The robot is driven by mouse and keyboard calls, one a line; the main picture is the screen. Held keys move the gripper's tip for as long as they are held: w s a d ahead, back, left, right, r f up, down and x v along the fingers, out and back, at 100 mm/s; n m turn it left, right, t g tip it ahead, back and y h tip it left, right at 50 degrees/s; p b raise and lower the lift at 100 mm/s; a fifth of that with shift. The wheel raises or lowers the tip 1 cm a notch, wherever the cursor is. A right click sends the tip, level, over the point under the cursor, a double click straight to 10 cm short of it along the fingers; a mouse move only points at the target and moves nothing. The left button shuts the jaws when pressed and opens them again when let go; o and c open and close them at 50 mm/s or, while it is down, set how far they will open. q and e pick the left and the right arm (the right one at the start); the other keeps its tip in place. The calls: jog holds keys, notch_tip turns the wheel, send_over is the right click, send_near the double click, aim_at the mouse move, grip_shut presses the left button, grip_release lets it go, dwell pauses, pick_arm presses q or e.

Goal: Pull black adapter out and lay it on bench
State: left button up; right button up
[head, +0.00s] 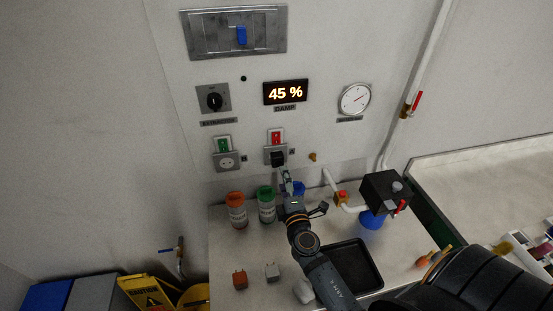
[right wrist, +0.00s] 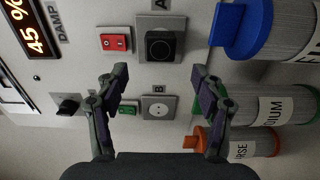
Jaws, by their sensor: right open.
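The black adapter (head: 277,158) is plugged into the right-hand wall socket, below a red switch; it also shows in the right wrist view (right wrist: 160,45), in the socket marked A. My right gripper (head: 303,196) is open and empty in front of the wall, below and to the right of the adapter. In the right wrist view its spread fingers (right wrist: 160,82) frame the wall near the empty socket B, with the adapter above the fingertips and apart from them. The bench (head: 222,255) lies below, partly hidden by my right arm. My left gripper is not in view.
Orange-lidded (head: 236,210) and green-lidded jars (head: 266,205) stand beside a partly hidden blue-lidded one (right wrist: 248,30). Brown (head: 240,281) and white plugs (head: 272,272) lie on the front bench. A black tray (head: 375,281) and a black box (head: 385,190) are on the right.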

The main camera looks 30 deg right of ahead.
aim_at(278, 163)
jog(key=p+x, duration=0.1)
jog(key=x, duration=0.2)
jog(key=shift+w+r, duration=0.1)
jog(key=shift+w, duration=0.3)
jog(key=x, duration=0.3)
jog(key=shift+w+d, duration=0.15)
jog(key=shift+x, duration=0.85)
pick_arm(q)
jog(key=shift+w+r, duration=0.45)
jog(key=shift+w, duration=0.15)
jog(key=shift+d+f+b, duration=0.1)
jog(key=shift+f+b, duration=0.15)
jog(key=shift+b, duration=0.2)
pick_arm(e)
grip_shut()
